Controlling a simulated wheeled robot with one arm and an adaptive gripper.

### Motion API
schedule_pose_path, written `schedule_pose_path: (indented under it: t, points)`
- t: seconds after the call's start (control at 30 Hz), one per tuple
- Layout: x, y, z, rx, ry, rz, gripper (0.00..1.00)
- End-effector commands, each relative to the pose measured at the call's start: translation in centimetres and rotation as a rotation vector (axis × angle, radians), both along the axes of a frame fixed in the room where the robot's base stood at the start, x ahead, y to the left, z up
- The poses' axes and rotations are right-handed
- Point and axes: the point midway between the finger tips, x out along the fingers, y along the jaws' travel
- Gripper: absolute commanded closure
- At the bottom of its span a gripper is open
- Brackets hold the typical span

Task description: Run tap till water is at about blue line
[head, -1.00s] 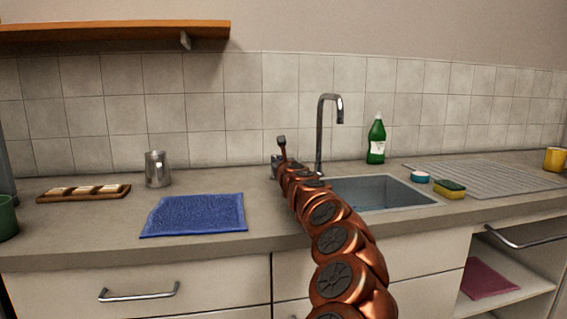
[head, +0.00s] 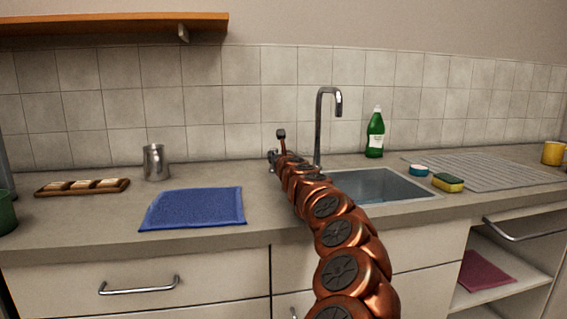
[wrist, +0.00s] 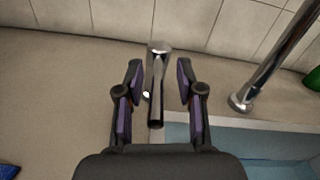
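The chrome tap (head: 319,130) stands behind the sink (head: 425,194), its spout over the basin. No stream shows below the spout. A chrome lever (wrist: 156,90) stands left of the tap's base in the wrist view. My gripper (wrist: 159,68) is open, with one finger on each side of the lever and a gap visible on both sides. In the head view my arm hides part of the sink's left side. The basin (wrist: 275,142) looks pale blue in the wrist view. I cannot make out a blue line or tell the water level.
A green bottle (head: 375,135) stands behind the sink. A blue tub (head: 418,170) and a sponge (head: 448,183) sit at its right edge, by the ridged drainer (head: 490,172). A blue cloth (head: 194,208) and a metal jug (head: 155,163) are to the left.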

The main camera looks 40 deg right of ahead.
Motion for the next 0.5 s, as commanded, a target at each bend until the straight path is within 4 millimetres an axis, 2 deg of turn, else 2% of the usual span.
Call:
schedule_pose_path:
  t: [0.5]
  points:
    - [-2.5, 1.2, 0.0, 0.005, -0.002, 0.005, 0.63]
